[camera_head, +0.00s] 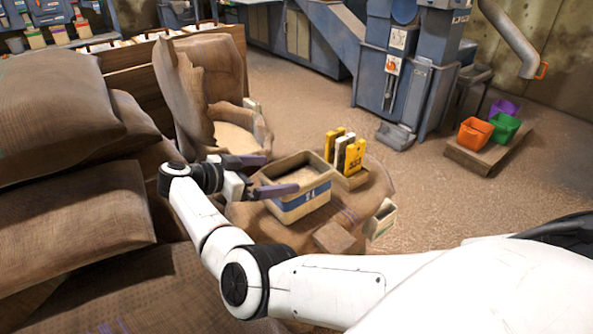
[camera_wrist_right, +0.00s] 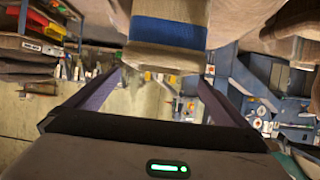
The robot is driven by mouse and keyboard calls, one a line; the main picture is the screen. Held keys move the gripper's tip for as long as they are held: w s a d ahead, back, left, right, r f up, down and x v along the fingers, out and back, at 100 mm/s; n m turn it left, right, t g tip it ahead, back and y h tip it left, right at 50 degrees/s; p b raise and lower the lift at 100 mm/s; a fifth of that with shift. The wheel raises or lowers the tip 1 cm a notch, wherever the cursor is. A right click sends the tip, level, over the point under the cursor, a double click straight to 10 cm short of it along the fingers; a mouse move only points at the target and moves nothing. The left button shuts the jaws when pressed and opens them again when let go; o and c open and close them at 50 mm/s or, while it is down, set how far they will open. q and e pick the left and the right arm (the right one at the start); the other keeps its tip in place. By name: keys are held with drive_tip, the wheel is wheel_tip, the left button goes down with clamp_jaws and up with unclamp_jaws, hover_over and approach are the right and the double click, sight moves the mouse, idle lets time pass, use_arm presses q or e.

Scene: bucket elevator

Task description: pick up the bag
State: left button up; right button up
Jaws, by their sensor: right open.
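Several brown burlap bags show in the head view, and I cannot tell which one the task means. An open, upright bag (camera_head: 183,85) with a torn-looking mouth stands behind my right gripper. Full, closed bags (camera_head: 55,110) are piled at the left. My right gripper (camera_head: 282,174) is open, its purple fingers spread beside a tan box with a blue band (camera_head: 312,198). One finger overlaps the box's left rim in the picture; contact is unclear. In the right wrist view, the blue-banded box (camera_wrist_right: 170,32) appears ahead between the open fingers (camera_wrist_right: 160,76). My left gripper is out of view.
The box rests on a low burlap-covered heap (camera_head: 265,225). Yellow and white upright blocks (camera_head: 349,150) stand behind it. A small pale box (camera_head: 381,218) is at right. A blue-grey machine (camera_head: 405,85) and coloured buckets (camera_head: 475,134) stand farther back, with clear floor (camera_head: 480,195) between.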

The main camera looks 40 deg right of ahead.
drive_tip(key=w+b+x, duration=0.1)
drive_tip(key=b+x, duration=0.1)
drive_tip(key=x, duration=0.7)
drive_tip(key=shift+s+b, duration=0.4)
drive_tip(key=shift+r, duration=0.15)
drive_tip(key=shift+c, duration=0.3)
drive_tip(key=c, duration=1.5)
drive_tip(key=shift+w+r, duration=0.1)
drive_tip(key=shift+r, duration=0.1)
drive_tip(key=shift+c, duration=1)
drive_tip(key=shift+r, duration=0.1)
